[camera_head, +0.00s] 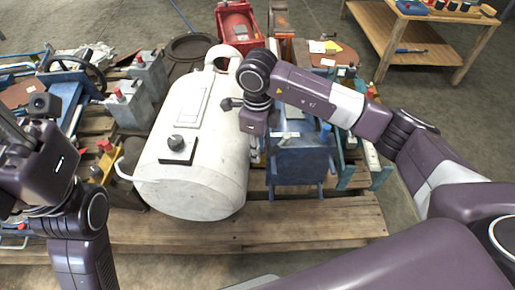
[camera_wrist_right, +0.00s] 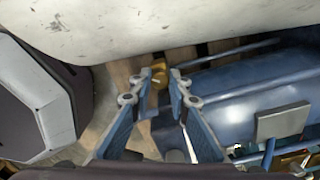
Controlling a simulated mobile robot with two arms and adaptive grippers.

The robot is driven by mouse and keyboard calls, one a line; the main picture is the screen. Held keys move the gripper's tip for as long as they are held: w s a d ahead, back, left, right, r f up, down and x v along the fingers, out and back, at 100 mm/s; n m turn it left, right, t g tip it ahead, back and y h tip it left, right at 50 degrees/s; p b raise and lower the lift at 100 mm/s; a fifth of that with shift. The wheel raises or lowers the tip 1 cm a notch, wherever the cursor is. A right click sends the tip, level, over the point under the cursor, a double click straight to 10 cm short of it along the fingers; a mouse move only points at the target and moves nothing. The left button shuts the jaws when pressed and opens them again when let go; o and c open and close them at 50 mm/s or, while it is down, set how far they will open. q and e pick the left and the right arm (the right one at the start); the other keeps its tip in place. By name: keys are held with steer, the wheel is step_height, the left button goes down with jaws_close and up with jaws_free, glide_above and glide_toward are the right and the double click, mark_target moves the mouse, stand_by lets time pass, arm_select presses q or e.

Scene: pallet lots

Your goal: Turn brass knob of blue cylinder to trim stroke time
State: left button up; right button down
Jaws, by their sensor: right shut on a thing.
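The blue cylinder (camera_wrist_right: 235,82) lies across the right half of the right wrist view, beside the white tank. A small brass knob (camera_wrist_right: 160,77) shows at its left end, between the tips of my right gripper (camera_wrist_right: 164,73). The fingers are shut on the knob, with its top visible between them. In the head view my right wrist reaches down between the white tank and a blue machine (camera_head: 299,163), and hides the fingertips and knob. My left gripper (camera_head: 14,132) is at the left edge, away from the knob; its fingers are partly cut off.
The large white tank (camera_head: 205,110) stands close to the left of my right wrist. Wooden pallet boards (camera_head: 300,222) lie below. Grey and red machine parts crowd the left and back. A wooden workbench (camera_head: 418,50) stands at the back right.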

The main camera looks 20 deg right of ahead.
steer(key=shift+n+p, duration=0.3)
steer(key=shift+n, duration=1.8)
steer(key=c, duration=1.8)
jaws_free()
step_height(320, 180, up, 12)
steer(key=shift+r, duration=0.1)
